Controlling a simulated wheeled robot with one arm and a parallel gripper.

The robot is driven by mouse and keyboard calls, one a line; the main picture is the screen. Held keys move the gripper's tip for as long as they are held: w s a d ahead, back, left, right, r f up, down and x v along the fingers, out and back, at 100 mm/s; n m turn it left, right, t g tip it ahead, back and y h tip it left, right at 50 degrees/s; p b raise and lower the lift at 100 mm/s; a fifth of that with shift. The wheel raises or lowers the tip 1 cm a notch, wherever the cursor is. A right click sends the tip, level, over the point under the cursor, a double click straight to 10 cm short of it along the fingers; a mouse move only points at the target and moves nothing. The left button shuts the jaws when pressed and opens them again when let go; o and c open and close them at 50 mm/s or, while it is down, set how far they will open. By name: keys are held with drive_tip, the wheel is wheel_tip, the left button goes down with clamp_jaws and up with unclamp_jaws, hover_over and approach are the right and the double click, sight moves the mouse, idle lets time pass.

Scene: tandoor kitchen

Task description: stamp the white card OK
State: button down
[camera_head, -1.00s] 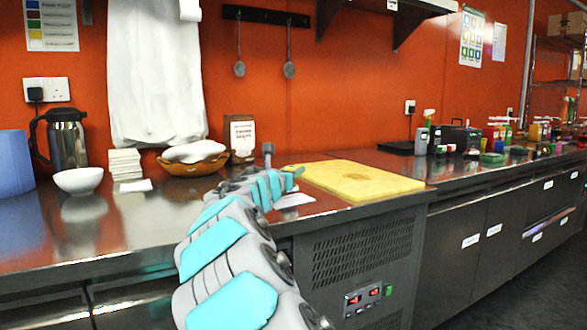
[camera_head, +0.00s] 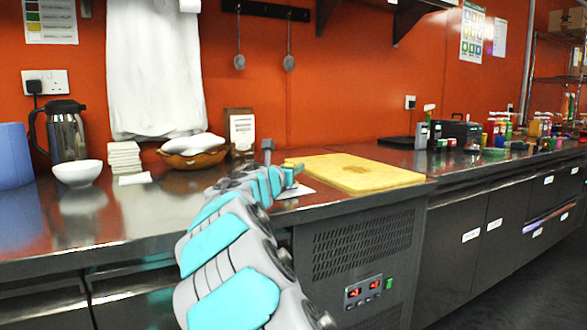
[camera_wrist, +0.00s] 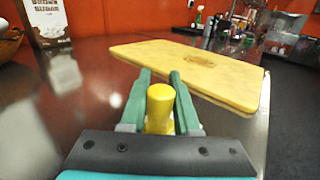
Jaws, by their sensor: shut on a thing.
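My gripper (camera_head: 294,170) reaches over the steel counter, its fingers just left of the yellow board. In the wrist view my gripper (camera_wrist: 160,75) has its two green fingers closed around a rounded yellow handle (camera_wrist: 160,108), which looks like the stamp's. The stamp's lower end is hidden. A white card (camera_head: 298,191) lies on the counter under and beside the fingers, partly covered by them. I cannot tell whether the stamp touches it. No mark shows on the visible part of the card.
A yellow board (camera_head: 362,172) lies just right of the gripper. Bottles and jars crowd the far right counter.

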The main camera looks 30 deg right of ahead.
drive_tip(key=shift+f+b, duration=0.3)
drive_tip(key=shift+f, duration=0.25)
idle(0.9)
wheel_tip(320, 180, up, 7)
drive_tip(key=p, duration=0.4)
idle(0.6)
idle(0.6)
